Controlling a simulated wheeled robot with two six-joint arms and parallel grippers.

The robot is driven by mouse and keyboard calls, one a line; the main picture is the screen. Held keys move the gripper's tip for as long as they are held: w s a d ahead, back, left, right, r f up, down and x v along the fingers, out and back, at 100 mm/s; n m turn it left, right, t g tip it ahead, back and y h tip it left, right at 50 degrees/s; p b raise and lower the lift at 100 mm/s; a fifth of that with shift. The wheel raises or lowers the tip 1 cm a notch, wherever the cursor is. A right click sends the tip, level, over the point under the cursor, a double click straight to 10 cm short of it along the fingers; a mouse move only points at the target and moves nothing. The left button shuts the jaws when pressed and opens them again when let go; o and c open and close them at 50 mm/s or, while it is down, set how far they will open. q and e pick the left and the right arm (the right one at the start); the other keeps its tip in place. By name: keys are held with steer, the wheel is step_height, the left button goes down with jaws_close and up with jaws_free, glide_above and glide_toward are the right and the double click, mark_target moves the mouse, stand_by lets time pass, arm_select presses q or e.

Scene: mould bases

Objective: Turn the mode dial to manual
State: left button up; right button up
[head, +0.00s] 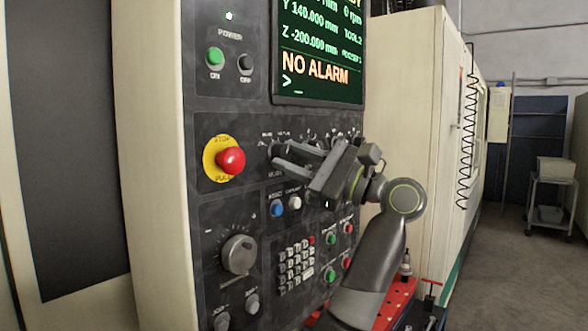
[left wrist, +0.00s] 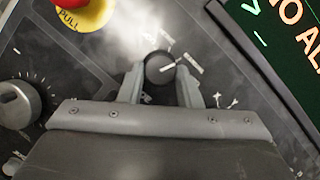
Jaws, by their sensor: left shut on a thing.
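The mode dial (left wrist: 160,68) is a round black knob with a light pointer line, set in the dark control panel. In the left wrist view its line points right, toward a small label too blurred to read. My left gripper (left wrist: 161,82) has one finger on each side of the dial and is shut on it. In the head view the left gripper (head: 279,153) reaches the panel below the screen, and its fingers and wrist hide most of the dial and its labels. My right gripper is in neither view.
A red emergency stop (head: 231,161) on a yellow ring sits left of the dial. The screen (head: 318,50) above reads NO ALARM. A large grey knob (head: 238,255), a keypad (head: 296,266) and coloured buttons lie below. A red perforated shelf (head: 398,300) stands at lower right.

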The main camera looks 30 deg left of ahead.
arm_select(q)
steer(key=shift+n, duration=0.3)
steer(key=o, duration=1)
steer(key=shift+w+d+f+b, duration=0.1)
steer(key=shift+d+f+b, duration=0.2)
steer(key=shift+d, duration=0.2)
steer(key=b+v, duration=0.2)
steer(key=v, duration=0.6)
steer(key=b+v, duration=0.2)
steer(key=v, duration=0.6)
steer(key=shift+d+r, duration=0.2)
steer(key=shift+d, duration=0.05)
